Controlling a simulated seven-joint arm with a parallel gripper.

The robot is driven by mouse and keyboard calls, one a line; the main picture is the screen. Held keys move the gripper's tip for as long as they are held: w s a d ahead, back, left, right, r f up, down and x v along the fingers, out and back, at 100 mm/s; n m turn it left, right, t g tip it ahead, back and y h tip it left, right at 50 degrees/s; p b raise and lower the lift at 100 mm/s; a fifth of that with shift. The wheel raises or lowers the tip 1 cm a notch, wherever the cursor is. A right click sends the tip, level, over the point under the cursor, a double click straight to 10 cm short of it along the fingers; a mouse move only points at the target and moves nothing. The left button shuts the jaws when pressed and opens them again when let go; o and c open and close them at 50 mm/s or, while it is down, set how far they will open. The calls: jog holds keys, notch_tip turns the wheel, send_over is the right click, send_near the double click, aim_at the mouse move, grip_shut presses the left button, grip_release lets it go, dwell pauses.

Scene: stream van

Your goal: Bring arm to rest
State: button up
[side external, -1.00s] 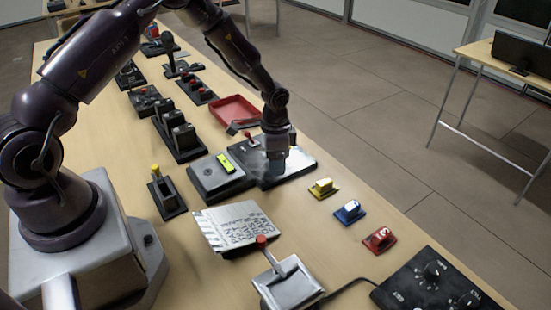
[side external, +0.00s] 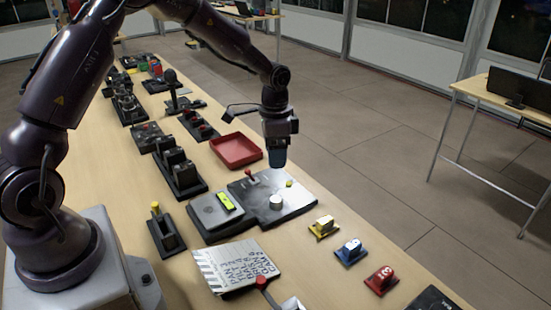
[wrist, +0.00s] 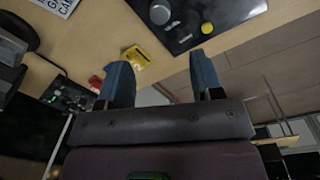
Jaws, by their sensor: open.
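My gripper (side external: 276,160) hangs above the far edge of a dark metal panel in the side view, pointing down and clear of it. In the wrist view its two blue fingers (wrist: 162,82) are apart with nothing between them. The dark panel (side external: 296,204) carries a silver round knob (side external: 275,202), a small red-topped lever (side external: 250,176) and a small yellow button (side external: 289,183). The panel also shows at the top of the wrist view (wrist: 228,14). My arm is raised and bent over the table.
A red tray (side external: 236,150) lies behind. Yellow (side external: 323,227), blue (side external: 350,251) and red (side external: 381,280) numbered blocks line the right edge. A clapperboard (side external: 236,267) lies in front. Several switch boxes stand along the left.

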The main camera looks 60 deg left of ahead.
jog(key=s+d+r+n+t, duration=0.2)
jog(key=s+d+r+t, duration=0.1)
jog(key=s+r, duration=0.7)
jog(key=s+d+r+n+t, duration=0.2)
jog(key=s+d+r+n, duration=0.1)
jog(key=s+r, duration=0.7)
jog(key=s, duration=0.4)
jog(key=shift+d+t+y, duration=0.3)
jog(key=shift+d+t, duration=0.1)
jog(key=shift+s, duration=0.1)
dwell(0.9)
